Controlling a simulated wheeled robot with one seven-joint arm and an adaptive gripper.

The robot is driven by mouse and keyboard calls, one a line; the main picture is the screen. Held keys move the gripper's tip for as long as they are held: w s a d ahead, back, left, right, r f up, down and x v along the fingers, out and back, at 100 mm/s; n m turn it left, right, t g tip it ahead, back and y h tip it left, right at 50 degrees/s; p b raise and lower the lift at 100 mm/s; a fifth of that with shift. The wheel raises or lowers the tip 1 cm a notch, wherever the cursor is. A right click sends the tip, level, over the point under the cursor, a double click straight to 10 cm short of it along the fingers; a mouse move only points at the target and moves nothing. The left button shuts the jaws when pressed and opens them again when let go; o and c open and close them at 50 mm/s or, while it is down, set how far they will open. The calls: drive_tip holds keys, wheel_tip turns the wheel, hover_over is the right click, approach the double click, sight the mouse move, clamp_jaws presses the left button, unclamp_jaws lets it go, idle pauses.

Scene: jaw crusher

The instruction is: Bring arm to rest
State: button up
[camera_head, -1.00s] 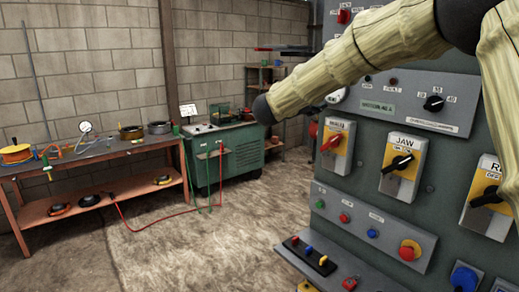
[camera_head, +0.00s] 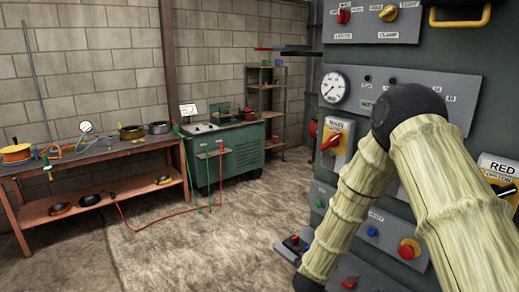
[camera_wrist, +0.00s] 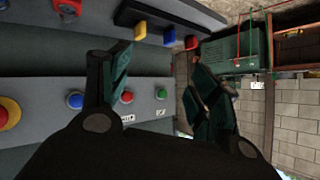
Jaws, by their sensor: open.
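My gripper (camera_wrist: 160,62) shows in the wrist view, with its two dark fingers apart and nothing held between them. It is in front of the grey-green control panel (camera_head: 345,90), facing its lower buttons and ledge. In the head view my bent arm covers part of the panel, and my gripper is out of that picture below. The wrist view is turned over: a blue button (camera_wrist: 75,99), a red button (camera_wrist: 127,96) and a green button (camera_wrist: 161,94) show beyond the fingers. A dark ledge (camera_wrist: 165,20) with yellow, blue and red toggles is above them there.
The panel bears a yellow MAIN switch (camera_head: 335,143), a RED switch (camera_head: 497,178), a gauge (camera_head: 335,88) and a red stop knob (camera_head: 409,249). A wooden bench (camera_head: 105,152) and a green cabinet (camera_head: 228,152) stand by the wall.

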drive_tip(key=s+d+f+n+g+y, duration=0.1)
drive_tip(key=s+f+n+g, duration=0.15)
drive_tip(key=s+f, duration=0.8)
drive_tip(key=s+d+f+n+g+y, duration=0.1)
drive_tip(key=s+f+n+g, duration=0.15)
drive_tip(key=s+f, duration=0.85)
drive_tip(key=s+d+g, duration=0.1)
drive_tip(key=s+g, duration=0.2)
drive_tip(key=s, duration=1.1)
drive_tip(key=s+d+f+n+g+y, duration=0.1)
drive_tip(key=s+g, duration=0.2)
drive_tip(key=s, duration=1.1)
drive_tip(key=shift+s+d+f+n, duration=0.2)
drive_tip(key=shift+s+d+n, duration=0.1)
drive_tip(key=shift+d, duration=0.05)
